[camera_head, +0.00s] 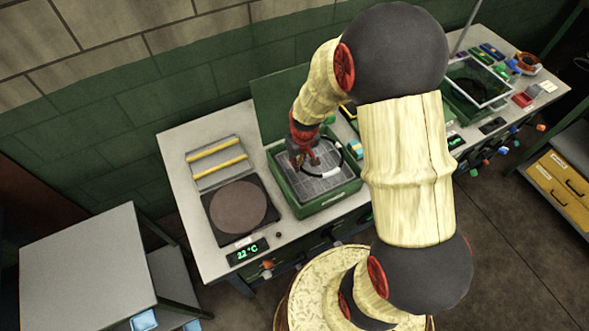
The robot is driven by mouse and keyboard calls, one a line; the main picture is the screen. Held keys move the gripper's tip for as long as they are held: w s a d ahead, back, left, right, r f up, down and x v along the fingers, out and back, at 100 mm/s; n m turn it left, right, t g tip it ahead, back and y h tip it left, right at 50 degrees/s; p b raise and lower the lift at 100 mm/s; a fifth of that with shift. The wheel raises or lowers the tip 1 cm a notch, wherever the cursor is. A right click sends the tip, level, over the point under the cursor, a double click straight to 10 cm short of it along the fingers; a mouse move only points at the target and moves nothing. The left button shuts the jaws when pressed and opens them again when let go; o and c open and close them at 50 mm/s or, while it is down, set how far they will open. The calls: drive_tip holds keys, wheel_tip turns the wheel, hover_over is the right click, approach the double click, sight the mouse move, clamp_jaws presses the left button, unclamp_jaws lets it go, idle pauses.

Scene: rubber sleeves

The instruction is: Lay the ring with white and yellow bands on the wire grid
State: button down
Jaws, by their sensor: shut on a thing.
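The wire grid (322,187) lies inside an open green box (330,203) on the bench. My gripper (313,161) points down over the back part of the grid, inside the outline of the box. It is shut on a thin dark ring (342,160), whose loop extends to the right of the fingers. My gripper hides part of the ring and the grid's back left part.
A hot plate (239,207) with a 22 °C display (248,251) stands left of the box, with a yellow-barred rack (217,160) behind it. Small coloured items (355,150) lie right of the box, partly behind my arm. A green lid stands behind.

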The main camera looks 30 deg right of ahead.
sight(294, 174)
drive_tip(key=shift+w+a+f, duration=0.1)
drive_tip(key=shift+a+f, duration=0.5)
drive_tip(key=shift+f, duration=0.1)
drive_tip(key=shift+w+f, duration=0.1)
drive_tip(key=shift+f, duration=1.5)
drive_tip(key=shift+f, duration=0.15)
drive_tip(key=c, duration=2)
unclamp_jaws()
drive_tip(key=shift+o, duration=0.2)
drive_tip(key=shift+r, duration=0.2)
